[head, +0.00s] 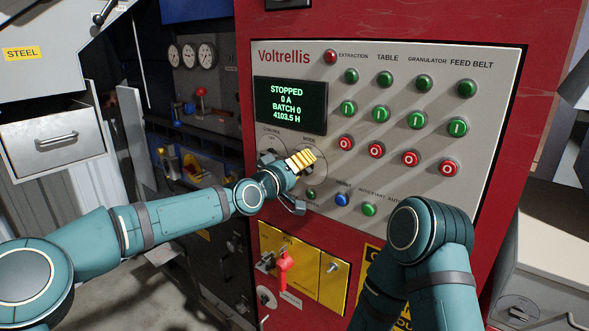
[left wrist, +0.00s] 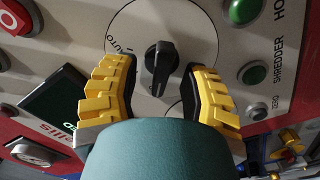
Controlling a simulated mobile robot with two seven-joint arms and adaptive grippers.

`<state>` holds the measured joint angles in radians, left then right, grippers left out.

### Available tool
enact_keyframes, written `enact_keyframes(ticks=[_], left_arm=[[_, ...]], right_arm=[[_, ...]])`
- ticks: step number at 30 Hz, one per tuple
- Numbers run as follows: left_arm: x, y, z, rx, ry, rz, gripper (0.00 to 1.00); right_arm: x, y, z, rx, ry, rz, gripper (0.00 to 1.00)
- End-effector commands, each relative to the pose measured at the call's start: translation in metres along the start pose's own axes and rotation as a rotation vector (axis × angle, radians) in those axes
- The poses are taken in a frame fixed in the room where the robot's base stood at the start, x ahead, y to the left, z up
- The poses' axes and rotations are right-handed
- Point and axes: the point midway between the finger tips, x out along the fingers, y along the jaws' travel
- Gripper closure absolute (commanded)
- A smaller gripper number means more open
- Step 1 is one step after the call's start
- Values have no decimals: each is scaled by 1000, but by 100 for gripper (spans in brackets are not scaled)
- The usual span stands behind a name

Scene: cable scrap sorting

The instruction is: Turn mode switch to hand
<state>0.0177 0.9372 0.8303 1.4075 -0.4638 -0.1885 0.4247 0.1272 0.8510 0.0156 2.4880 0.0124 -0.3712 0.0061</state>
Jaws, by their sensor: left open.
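The mode switch is a black knob (left wrist: 160,58) on a round pale dial plate (left wrist: 190,22) in the left wrist view. The lettering "AUTO" shows at the plate's left side. A small pale mark sits near the knob's lower end; which setting it points to I cannot tell. My left gripper (left wrist: 160,75) is open, with one yellow ridged finger on each side of the knob and a gap on both sides. In the head view my left gripper (head: 301,160) covers the knob below the word MODE. My right gripper is out of view.
The grey control panel (head: 480,85) carries several green and red buttons and a display (head: 290,105) reading STOPPED. The control dial (head: 271,141) is left of the mode dial. Below are a blue button (head: 342,199) and a yellow plate with a red handle (head: 285,261).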

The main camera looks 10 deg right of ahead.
Motion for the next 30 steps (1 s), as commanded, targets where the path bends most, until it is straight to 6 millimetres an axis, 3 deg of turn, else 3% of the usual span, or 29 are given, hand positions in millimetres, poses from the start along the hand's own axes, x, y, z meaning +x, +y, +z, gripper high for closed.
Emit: enact_keyframes(ticks=[5,18,24,30], left_arm=[[-16,0,-2,0,1,-1,56],[-97,-1,-1,0,2,-2,56],[-115,0,0,0,1,0,56],[-119,1,0,0,1,1,56]], right_arm=[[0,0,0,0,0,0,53],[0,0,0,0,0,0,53],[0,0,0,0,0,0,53],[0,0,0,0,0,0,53]])
